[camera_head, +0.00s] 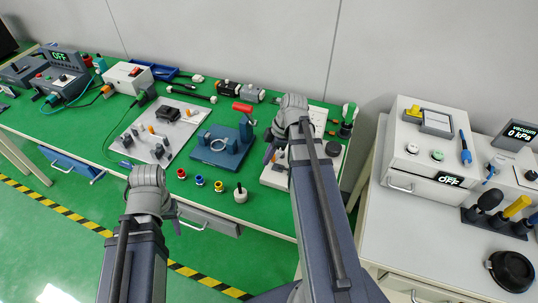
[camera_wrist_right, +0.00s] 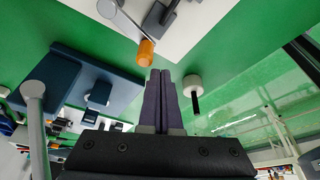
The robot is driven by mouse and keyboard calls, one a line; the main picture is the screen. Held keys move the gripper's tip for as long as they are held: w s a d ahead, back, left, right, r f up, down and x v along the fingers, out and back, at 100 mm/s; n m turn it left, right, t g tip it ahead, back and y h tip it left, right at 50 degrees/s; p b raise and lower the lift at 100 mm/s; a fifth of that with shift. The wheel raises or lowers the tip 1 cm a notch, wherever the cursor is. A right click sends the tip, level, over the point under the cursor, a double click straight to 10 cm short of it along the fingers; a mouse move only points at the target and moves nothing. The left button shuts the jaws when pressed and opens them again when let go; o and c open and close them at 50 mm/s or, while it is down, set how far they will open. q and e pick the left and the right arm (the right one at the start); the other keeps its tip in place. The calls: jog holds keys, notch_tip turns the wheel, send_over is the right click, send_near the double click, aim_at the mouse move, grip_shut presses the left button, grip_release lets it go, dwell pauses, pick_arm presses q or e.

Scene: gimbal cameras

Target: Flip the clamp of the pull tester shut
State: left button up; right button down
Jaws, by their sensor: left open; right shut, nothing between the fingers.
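A white base plate (camera_wrist_right: 190,30) in the right wrist view carries a grey lever with an orange grip (camera_wrist_right: 146,52), which looks like the clamp. The lever points toward my right gripper (camera_wrist_right: 160,78), whose fingers are shut and empty, close to the orange grip with no clear contact. In the head view the white base (camera_head: 272,178) is partly hidden by my right arm. My right gripper (camera_head: 272,150) shows dark beside it. My left gripper (camera_head: 175,222) is open, low at the table's front edge, away from the clamp.
A blue fixture (camera_head: 214,153) stands left of the white base. A white knob-like cylinder (camera_head: 240,195) and several small coloured rings (camera_head: 199,181) lie in front. A white plate with pegs (camera_head: 141,135) is further left. A white bench with instruments (camera_head: 436,150) stands at right.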

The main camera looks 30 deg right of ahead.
jog(key=shift+a, duration=0.1)
dwell(0.3)
jog(key=p+v, duration=0.7)
jog(key=v, duration=0.1)
jog(key=shift+f, duration=0.1)
jog(key=shift+a, duration=0.1)
dwell(0.3)
